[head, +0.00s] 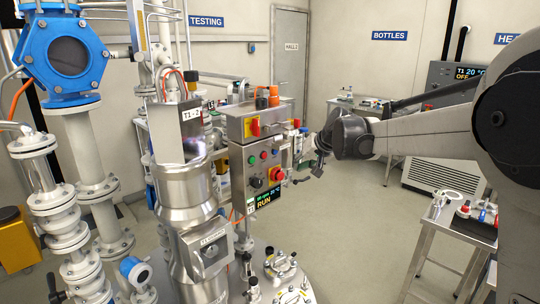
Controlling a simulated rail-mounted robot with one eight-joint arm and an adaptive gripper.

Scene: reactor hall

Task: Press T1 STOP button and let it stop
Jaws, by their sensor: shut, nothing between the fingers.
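A grey control box (236,165) stands in the middle of the head view, with a small T1 tag by its display. Its front has a small blue button (251,159), a green button (263,156) and a red button (276,152). Below them are a black knob (256,183) and a larger red mushroom button (277,174) on yellow. Any button lettering is too small to read. The display (268,199) reads RUN. My gripper (303,180) is shut and empty, just right of the box's front; whether it touches anything is unclear.
A red-and-yellow switch (255,128) and an orange part (274,95) sit higher on the box. Steel vessel fittings (188,190) stand close on the left, and the vessel lid (270,265) lies below. A cart (455,230) stands at the right. Open floor (370,225) lies between.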

